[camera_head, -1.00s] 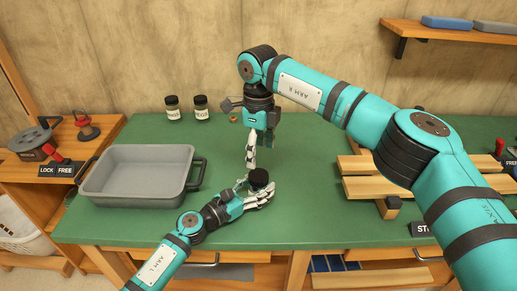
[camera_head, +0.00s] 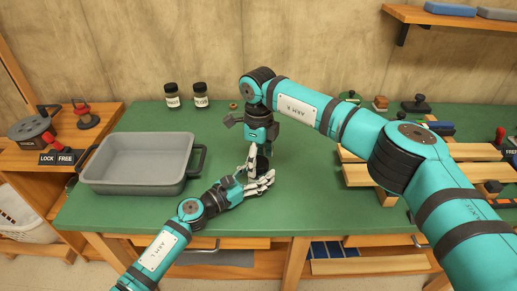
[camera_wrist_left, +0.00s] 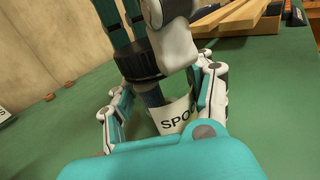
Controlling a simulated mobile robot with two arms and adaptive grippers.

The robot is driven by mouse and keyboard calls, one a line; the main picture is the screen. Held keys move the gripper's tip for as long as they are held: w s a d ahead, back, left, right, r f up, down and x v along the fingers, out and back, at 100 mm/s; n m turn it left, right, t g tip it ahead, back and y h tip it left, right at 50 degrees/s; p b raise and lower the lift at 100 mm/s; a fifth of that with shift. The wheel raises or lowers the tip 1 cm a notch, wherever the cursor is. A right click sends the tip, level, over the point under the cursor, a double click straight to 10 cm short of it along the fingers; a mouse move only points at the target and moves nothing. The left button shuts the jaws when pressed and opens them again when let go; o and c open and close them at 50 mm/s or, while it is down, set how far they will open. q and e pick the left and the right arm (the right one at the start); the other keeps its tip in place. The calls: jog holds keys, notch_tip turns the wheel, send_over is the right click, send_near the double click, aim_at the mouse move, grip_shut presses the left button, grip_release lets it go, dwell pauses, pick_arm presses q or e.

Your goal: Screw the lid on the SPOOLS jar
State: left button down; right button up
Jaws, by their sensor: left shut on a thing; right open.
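The SPOOLS jar (camera_wrist_left: 176,117) stands upright in my left gripper (camera_head: 264,181), which is shut on it. Its white label, reading "SPO", shows in the left wrist view (camera_wrist_left: 160,118). A black ribbed lid (camera_wrist_left: 138,66) is at the jar's top; I cannot tell how tightly it sits. In the head view the lid is a dark patch (camera_head: 262,163), largely covered by the fingers. My right gripper (camera_head: 258,158) points down over the jar, open, with its fingers around the lid. Its pale finger (camera_wrist_left: 174,42) hides part of the lid in the wrist view.
A grey tray (camera_head: 140,187) with dark handles stands on the green bench to the left. Two labelled jars (camera_head: 172,97) (camera_head: 200,95) and a small brown ring (camera_head: 233,106) are at the back. Wooden slats (camera_head: 440,173) lie to the right.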

jog(key=shift+f, duration=0.2)
jog(key=c, duration=1.2)
jog(key=shift+c, duration=0.2)
jog(key=o, duration=1.4)
jog(key=shift+r, duration=0.1)
notch_tip(320, 180, up, 12)
jog(key=shift+f, duration=0.1)
